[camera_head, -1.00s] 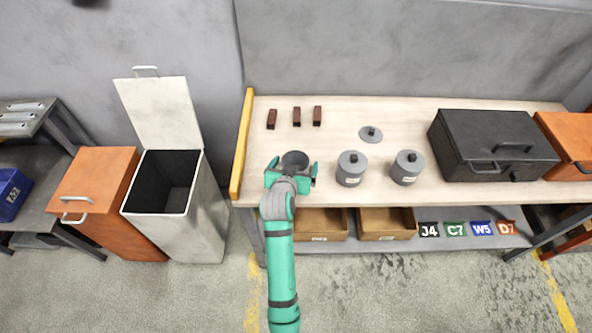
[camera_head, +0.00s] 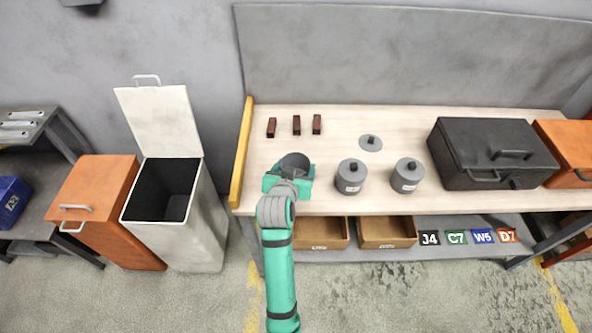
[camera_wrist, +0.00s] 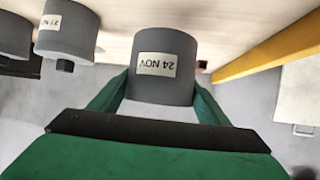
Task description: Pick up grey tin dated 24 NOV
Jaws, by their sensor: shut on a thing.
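The grey tin dated 24 NOV (camera_wrist: 168,48) fills the middle of the wrist view, its white label upside down. In the head view the tin (camera_head: 295,161) stands lidless at the left part of the bench, its dark open top showing. My green gripper (camera_head: 290,180) is shut on it, with one finger on each side; the fingers also show in the wrist view (camera_wrist: 158,95). Whether the tin touches the bench I cannot tell. Two lidded grey tins, one (camera_head: 351,177) and another (camera_head: 407,175), stand to its right. A loose grey lid (camera_head: 370,143) lies behind them.
The wooden bench (camera_head: 330,205) has a yellow rail (camera_head: 242,155) at its left edge. Several dark red blocks stand at the back. A black case (camera_head: 492,152) is at the right. An open white bin (camera_head: 190,225) and an orange bin (camera_head: 95,210) stand left of the bench.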

